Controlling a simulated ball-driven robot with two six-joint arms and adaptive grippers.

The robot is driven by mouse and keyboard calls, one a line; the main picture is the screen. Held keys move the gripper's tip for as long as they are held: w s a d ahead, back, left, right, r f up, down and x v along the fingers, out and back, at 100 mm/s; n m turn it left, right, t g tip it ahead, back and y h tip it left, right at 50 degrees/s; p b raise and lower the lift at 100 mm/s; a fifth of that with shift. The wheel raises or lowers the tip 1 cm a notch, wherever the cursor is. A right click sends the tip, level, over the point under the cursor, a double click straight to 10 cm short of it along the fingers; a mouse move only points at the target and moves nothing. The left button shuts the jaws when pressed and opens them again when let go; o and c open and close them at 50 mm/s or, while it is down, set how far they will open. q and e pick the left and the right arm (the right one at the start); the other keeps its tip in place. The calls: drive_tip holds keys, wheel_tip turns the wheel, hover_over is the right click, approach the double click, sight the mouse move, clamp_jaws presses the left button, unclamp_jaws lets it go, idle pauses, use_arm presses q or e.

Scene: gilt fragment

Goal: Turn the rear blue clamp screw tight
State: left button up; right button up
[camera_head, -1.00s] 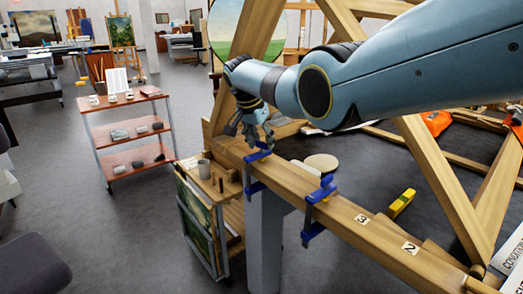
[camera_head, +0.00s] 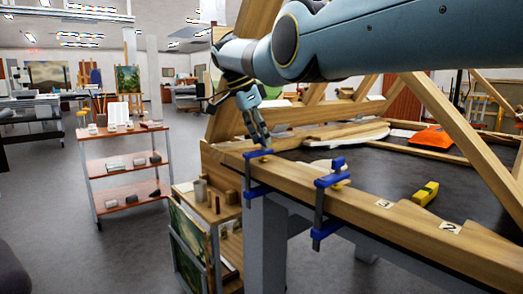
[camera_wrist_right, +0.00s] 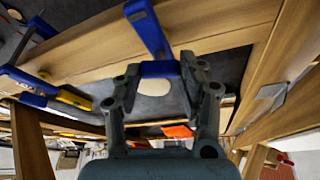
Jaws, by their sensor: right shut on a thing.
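The rear blue clamp (camera_head: 256,190) grips the wooden beam (camera_head: 290,183) near its far left end. My right gripper (camera_head: 265,143) reaches down onto the top of this clamp in the head view. In the right wrist view, its two grey fingers (camera_wrist_right: 160,72) close on the sides of the clamp screw's blue head (camera_wrist_right: 160,69), and the clamp's blue arm (camera_wrist_right: 148,28) runs up beyond. The front blue clamp (camera_head: 323,184) sits further along the beam, apart from the gripper; it also shows at left in the right wrist view (camera_wrist_right: 28,84). My left gripper is out of view.
A yellow tool (camera_head: 426,193) and an orange item (camera_head: 434,138) lie on the dark surface behind the beam. A shelf cart (camera_head: 127,161) stands at left, and a small wooden stand (camera_head: 227,212) is below the beam's end. Diagonal wooden bars (camera_head: 463,143) rise at right.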

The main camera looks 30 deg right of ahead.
idle(0.3)
drive_tip(key=o, duration=1.2)
drive_tip(key=shift+c, duration=0.2)
